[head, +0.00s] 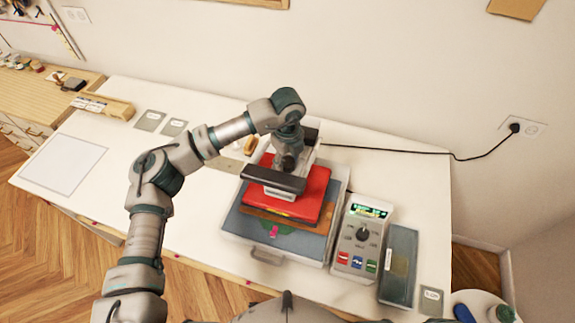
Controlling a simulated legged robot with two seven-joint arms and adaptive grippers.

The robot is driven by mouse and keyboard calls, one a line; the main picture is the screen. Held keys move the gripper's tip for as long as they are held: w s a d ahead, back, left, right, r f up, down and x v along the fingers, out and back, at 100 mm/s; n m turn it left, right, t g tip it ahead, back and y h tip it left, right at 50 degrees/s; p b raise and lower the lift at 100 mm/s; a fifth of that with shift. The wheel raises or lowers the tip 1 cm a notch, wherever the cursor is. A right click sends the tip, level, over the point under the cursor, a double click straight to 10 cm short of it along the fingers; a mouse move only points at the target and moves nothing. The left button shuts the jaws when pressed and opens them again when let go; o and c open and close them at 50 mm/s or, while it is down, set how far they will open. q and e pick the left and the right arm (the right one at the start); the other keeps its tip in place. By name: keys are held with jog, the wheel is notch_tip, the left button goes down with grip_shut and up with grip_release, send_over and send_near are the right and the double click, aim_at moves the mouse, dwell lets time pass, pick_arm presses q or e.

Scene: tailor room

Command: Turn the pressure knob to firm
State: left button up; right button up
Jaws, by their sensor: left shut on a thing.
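The heat press has a red upper plate (309,193) and a black front handle (272,179). It stands on a grey tray-like base (243,222). My left arm reaches in from the left, and my left gripper (287,163) points down at the top of the press, behind the handle. It is shut on what appears to be the pressure knob there. The gripper hides the knob, so its setting cannot be read. My right gripper is out of view.
A control box (350,215) with a lit display, a dark dial (363,234) and coloured buttons stands right of the press. A grey-blue case (399,262) lies beside it. A black cable (420,154) runs to the wall socket.

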pick_arm(q)
jog(key=m+b, duration=0.2)
jog(key=m, duration=0.1)
jog(key=shift+f+m, duration=0.1)
jog(key=shift+m, duration=0.2)
jog(key=m+b, duration=0.2)
jog(key=m, duration=0.2)
jog(key=shift+w+m+b, duration=0.1)
jog(key=shift+m+b, duration=0.2)
jog(key=shift+b, duration=0.05)
jog(key=m+b, duration=0.1)
jog(key=m, duration=0.3)
jog(key=m+b, duration=0.1)
jog(key=m, duration=0.5)
jog(key=shift+r, duration=0.2)
jog(key=m, duration=1.1)
jog(key=shift+m, duration=0.4)
jog(key=m, duration=1.1)
